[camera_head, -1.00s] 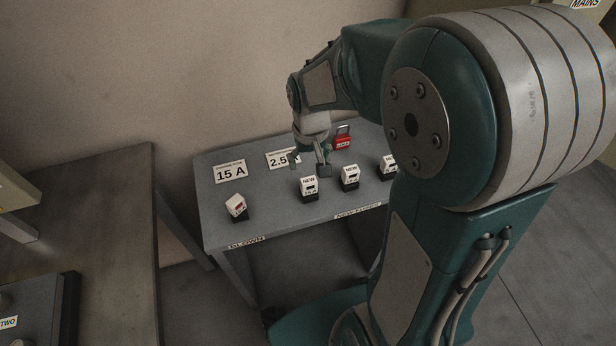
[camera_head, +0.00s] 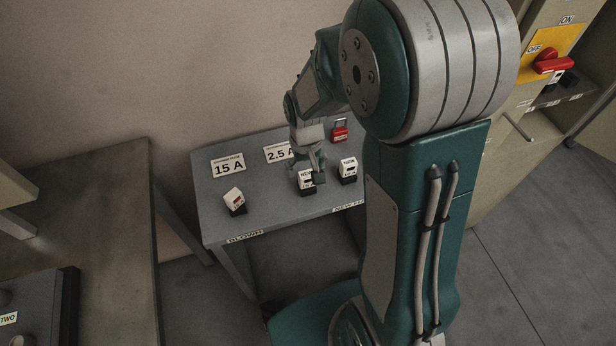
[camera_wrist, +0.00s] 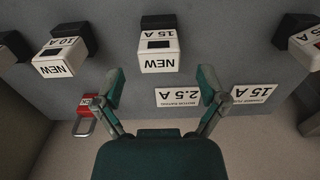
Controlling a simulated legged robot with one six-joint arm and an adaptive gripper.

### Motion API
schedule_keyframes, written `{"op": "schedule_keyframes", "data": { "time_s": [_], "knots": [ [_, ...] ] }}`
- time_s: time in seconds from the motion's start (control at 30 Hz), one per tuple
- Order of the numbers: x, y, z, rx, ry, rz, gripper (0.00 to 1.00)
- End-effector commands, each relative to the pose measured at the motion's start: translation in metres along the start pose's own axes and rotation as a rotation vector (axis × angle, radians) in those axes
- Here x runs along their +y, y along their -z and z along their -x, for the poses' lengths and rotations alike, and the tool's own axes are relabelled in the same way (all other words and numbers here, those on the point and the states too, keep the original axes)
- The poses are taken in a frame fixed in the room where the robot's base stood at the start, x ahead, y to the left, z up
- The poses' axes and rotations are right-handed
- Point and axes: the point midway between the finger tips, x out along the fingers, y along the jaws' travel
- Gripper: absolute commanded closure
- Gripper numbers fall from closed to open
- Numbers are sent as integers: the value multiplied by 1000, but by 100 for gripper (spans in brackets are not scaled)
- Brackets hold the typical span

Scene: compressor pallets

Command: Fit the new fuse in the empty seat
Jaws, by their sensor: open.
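My gripper (camera_head: 308,172) is open and empty, just above the bench beside a white NEW fuse (camera_head: 305,188). In the wrist view my gripper (camera_wrist: 161,88) has its fingers spread, and the white fuse marked NEW and 15 A (camera_wrist: 158,62) lies ahead of the gap between them, apart from both tips. Another NEW fuse (camera_head: 347,166) stands to its right; a NEW fuse marked 10 A (camera_wrist: 60,65) is left in the wrist view. A white fuse with a red window (camera_head: 234,195) stands by the BLOWN label. I cannot make out an empty seat.
A red padlock (camera_head: 339,134) lies behind the fuses. Cards reading 15 A (camera_head: 228,167) and 2.5 A (camera_head: 277,153) lie on the grey bench (camera_head: 268,205). A cabinet with a red switch handle (camera_head: 551,63), OFF and ON marks, stands right. A brown table (camera_head: 110,215) is left.

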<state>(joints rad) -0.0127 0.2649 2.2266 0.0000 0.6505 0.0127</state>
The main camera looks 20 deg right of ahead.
Motion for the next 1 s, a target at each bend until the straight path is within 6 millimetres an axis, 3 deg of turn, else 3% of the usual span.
{"op": "schedule_keyframes", "data": {
  "time_s": [0.2,0.4,1.0],
  "knots": [
    [0,-1,-28,-4,0,0,9],
    [0,0,-43,-1,0,0,9],
    [0,0,-46,0,0,0,9]
  ]
}}
